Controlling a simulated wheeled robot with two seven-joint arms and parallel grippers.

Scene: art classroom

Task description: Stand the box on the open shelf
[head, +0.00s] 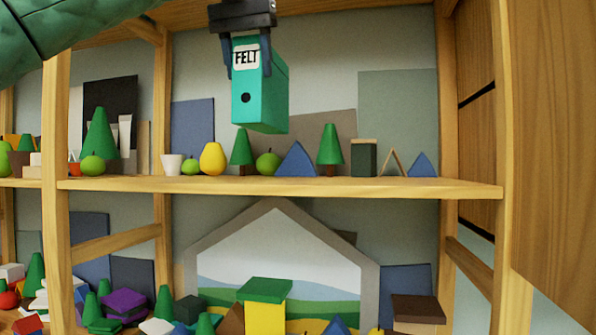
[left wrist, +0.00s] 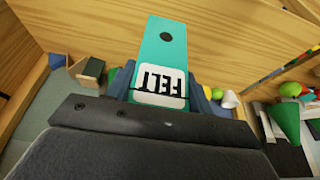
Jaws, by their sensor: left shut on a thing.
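The box is a teal, upright file box (head: 258,98) with a white label reading FELT and a dark round hole. My left gripper (head: 247,50) comes from above and is shut on the box's upper part. It holds the box in the air, above or in front of the open shelf (head: 300,186); the exact depth is hard to tell. In the left wrist view the box (left wrist: 165,55) sits between the fingers of the gripper (left wrist: 168,92), its label upside down there. My right gripper is not in view.
The shelf carries a white cup (head: 172,164), a yellow pear (head: 213,158), green cones (head: 330,146), a blue wedge (head: 297,160) and a dark green block (head: 363,157). Wooden posts (head: 162,100) bound the bay. A house-shaped panel (head: 275,212) and many blocks stand below.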

